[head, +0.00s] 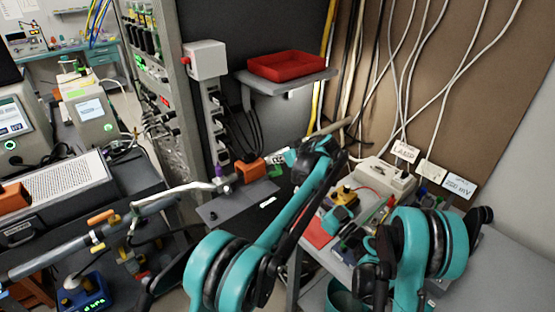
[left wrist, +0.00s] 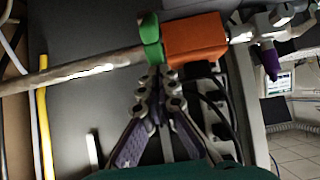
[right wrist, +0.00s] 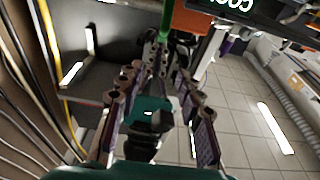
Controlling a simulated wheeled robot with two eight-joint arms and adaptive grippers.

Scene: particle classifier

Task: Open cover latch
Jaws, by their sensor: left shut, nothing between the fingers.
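An orange block (head: 250,169) sits on a pale pipe in front of the dark panel, and it also shows in the left wrist view (left wrist: 196,38). A green latch piece (left wrist: 150,36) stands against its side, across the pipe. It also shows in the right wrist view (right wrist: 167,15). My left gripper (left wrist: 161,74) is shut and empty, its tips at the lower end of the green piece. I cannot tell whether they touch it. My right gripper (right wrist: 157,72) is open and empty, behind my left gripper. The latch is partly hidden in the head view.
A red tray (head: 286,66) sits on a grey shelf above the pipe. A yellow hose (left wrist: 43,110) and several cables run along the wall. A display panel (right wrist: 240,6) is close to the orange block. A crowded bench with a beige box (head: 386,179) stands at right.

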